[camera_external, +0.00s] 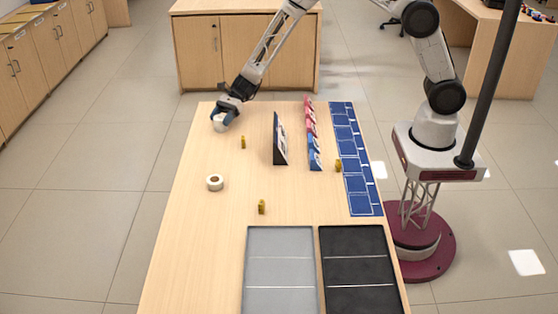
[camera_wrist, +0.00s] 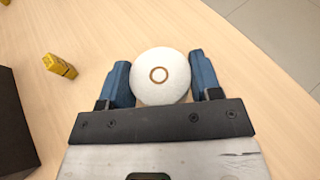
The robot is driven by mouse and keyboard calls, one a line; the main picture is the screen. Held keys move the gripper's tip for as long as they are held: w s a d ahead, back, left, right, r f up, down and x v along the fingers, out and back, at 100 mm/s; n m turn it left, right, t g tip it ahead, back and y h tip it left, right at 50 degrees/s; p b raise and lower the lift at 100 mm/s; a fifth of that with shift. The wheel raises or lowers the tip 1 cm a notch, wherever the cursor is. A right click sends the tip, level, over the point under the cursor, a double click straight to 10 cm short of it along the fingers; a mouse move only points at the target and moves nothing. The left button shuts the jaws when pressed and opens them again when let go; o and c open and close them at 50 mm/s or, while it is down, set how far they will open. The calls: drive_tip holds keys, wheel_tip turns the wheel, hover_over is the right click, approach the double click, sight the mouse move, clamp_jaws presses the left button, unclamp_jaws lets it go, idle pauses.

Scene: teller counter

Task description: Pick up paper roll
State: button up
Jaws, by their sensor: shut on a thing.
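A white paper roll (camera_wrist: 144,84) with a brown core ring sits between the blue fingers of my gripper (camera_wrist: 160,82) in the wrist view. My gripper is shut on it, with a finger on each side. In the external view the same roll (camera_external: 218,126) shows partly under my gripper (camera_external: 222,116) at the far left of the counter, at or close to the wood surface; I cannot tell if it touches.
Small yellow pieces stand on the counter (camera_external: 200,230), one (camera_external: 243,142) near my gripper. A dark upright holder (camera_external: 279,140) and a red-blue rack (camera_external: 312,135) stand to the right. A blue mat (camera_external: 361,203) lies beyond. Grey (camera_external: 280,240) and black (camera_external: 358,242) trays lie in front.

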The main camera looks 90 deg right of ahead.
sight(221, 117)
drive_tip(key=shift+r, duration=0.2)
drive_tip(key=shift+r, duration=1.35)
drive_tip(key=shift+s+r, duration=0.25)
drive_tip(key=shift+r, duration=0.05)
drive_tip(key=s, duration=0.5)
drive_tip(key=s+r, duration=0.1)
drive_tip(key=s, duration=0.9)
drive_tip(key=shift+s+d+r, duration=0.2)
drive_tip(key=shift+s, duration=0.05)
